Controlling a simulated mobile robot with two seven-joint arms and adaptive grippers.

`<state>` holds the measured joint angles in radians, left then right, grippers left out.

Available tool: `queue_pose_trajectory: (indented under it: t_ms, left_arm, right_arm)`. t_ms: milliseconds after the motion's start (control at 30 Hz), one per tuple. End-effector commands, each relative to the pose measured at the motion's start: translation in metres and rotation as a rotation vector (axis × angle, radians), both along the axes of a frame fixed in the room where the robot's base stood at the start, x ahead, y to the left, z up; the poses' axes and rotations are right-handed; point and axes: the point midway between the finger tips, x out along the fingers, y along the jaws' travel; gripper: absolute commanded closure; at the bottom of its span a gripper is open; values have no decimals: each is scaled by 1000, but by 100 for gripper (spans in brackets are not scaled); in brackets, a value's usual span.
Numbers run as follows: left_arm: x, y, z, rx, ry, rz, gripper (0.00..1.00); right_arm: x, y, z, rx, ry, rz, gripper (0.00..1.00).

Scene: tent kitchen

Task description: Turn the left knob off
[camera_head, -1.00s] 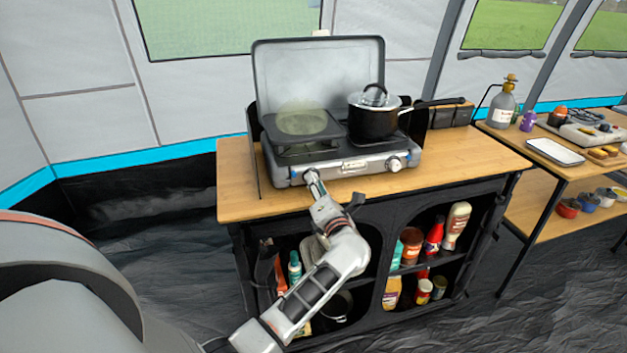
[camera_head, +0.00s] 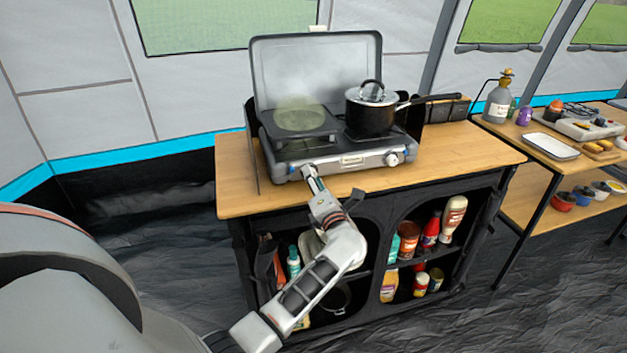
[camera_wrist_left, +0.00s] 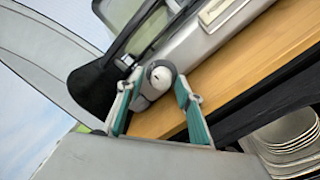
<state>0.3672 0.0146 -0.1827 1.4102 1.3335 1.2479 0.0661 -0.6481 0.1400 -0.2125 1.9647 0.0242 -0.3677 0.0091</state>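The grey camping stove (camera_head: 350,161) stands on the wooden-topped cabinet, lid raised. My left gripper (camera_head: 309,170) is at the left end of the stove's front panel and hides the left knob in the head view. In the left wrist view the round left knob (camera_wrist_left: 162,77) shows between the tips of my left gripper (camera_wrist_left: 157,88). Its two green-padded fingers are spread, one on each side of the knob. A gap shows on the left side; I cannot tell whether the right finger touches it. The right knob (camera_head: 392,159) is uncovered. My right gripper is not in view.
A lidded pot (camera_head: 370,116) stands on the right burner, its handle pointing right. The left burner (camera_head: 300,119) has no pot and looks faintly hazy. Bottles and jars fill the shelves below.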

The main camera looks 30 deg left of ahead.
Motion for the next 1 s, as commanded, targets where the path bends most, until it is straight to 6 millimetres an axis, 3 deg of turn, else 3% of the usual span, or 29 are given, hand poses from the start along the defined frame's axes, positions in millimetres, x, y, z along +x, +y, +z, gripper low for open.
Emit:
queue_pose_trajectory:
  t_ms: [367, 800, 1000]
  left_arm:
    - [-4, -6, -6, -5, 8, -2, 60]
    - [-42, -51, -8, -6, 7, -2, 60]
    - [-51, -61, -6, -3, 2, 0, 60]
  right_arm:
    - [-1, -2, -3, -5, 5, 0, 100]
    - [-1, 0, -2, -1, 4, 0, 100]
    - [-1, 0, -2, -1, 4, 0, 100]
